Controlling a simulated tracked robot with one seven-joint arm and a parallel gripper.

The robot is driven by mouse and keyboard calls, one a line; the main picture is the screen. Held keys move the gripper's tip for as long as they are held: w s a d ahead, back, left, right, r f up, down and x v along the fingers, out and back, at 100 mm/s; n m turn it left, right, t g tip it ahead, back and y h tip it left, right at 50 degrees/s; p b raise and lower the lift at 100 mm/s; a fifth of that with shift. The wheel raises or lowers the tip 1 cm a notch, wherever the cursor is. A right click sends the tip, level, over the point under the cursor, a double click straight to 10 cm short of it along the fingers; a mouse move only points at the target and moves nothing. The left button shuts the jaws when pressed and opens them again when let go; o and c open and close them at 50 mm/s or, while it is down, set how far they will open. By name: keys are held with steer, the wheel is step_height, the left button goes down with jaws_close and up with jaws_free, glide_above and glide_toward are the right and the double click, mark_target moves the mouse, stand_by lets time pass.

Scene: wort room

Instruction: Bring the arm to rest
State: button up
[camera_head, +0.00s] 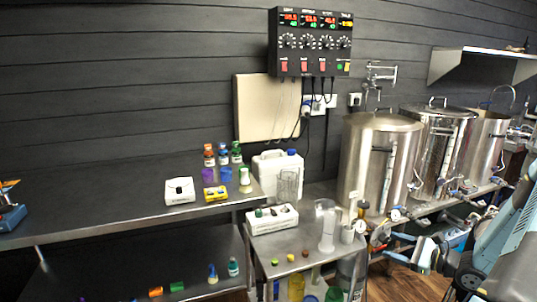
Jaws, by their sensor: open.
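My arm reaches in from the lower right corner, in front of the steel kettles. My gripper (388,247) points left, with its two blue-tipped fingers apart. It is open, with nothing seen between the fingers. In the picture it lies just right of the small steel cart (283,268) and below the left kettle (375,165). I cannot tell how far it is from the valves behind it.
The cart carries a bottle rack (272,220) and a clear cylinder (327,226). A control box (311,43) hangs above. Wooden floor (408,283) shows below.

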steer(key=s+a+r+n+g+h, duration=0.2)
steer(key=s+a+r+n+g, duration=0.25)
steer(key=a+r+n, duration=0.3)
steer(key=s+a+r+n+g+h, duration=0.1)
steer(key=s+a+r+n+g, duration=0.3)
steer(key=a+r+n+g, duration=0.3)
steer(key=s+a+r+n+t+h, duration=0.2)
steer(key=s+r+n+t+h, duration=0.3)
steer(key=s+r, duration=0.8)
steer(key=r+n+h, duration=0.2)
steer(key=h, duration=0.1)
steer(key=shift+s+t+h, duration=0.25)
steer(key=shift+t+h, duration=0.1)
steer(key=shift+h, duration=0.05)
steer(key=shift+f+n, duration=0.1)
steer(key=shift+n, duration=0.15)
